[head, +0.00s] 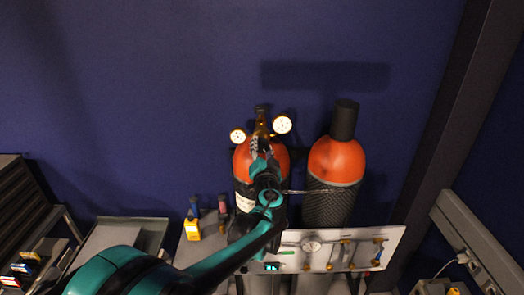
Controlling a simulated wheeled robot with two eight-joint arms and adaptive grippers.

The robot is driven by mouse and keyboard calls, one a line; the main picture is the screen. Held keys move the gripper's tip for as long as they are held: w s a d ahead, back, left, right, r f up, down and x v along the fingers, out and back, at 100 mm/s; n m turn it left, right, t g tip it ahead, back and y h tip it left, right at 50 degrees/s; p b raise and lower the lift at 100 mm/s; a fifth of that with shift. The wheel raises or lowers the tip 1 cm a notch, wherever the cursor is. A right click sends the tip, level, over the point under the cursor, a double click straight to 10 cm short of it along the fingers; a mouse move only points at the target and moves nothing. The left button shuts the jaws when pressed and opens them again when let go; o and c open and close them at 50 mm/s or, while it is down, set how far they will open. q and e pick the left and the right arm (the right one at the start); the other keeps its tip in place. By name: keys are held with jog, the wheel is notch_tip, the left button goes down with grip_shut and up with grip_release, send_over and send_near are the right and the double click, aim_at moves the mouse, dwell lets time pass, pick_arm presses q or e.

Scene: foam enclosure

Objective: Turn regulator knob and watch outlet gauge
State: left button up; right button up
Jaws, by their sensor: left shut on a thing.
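A brass regulator (263,124) sits on top of the left orange-and-black gas cylinder (242,166). Two round white gauges flank it: a smaller gauge (238,136) on the left and a larger gauge (283,124) on the right. I cannot read their needles, nor tell which is the outlet gauge. My left gripper (260,148) reaches up in front of the cylinder and is shut at the front of the regulator, where the knob is hidden by the fingers. My right gripper is not in view.
A second orange cylinder (337,160) with a black cap stands to the right. A white panel (352,250) with a gauge and valves is in front. A yellow bottle (192,225) and a grey tray (150,232) are at left.

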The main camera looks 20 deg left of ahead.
pick_arm(q)
jog(key=m, duration=0.3)
jog(key=m+b, duration=0.1)
jog(key=m, duration=0.3)
jog(key=shift+t+h, duration=0.4)
jog(key=m, duration=0.6)
jog(key=shift+m+h+b, duration=0.3)
jog(key=shift+m+h, duration=0.1)
jog(key=o, duration=1.2)
jog(key=shift+c, duration=0.2)
jog(key=v, duration=1.2)
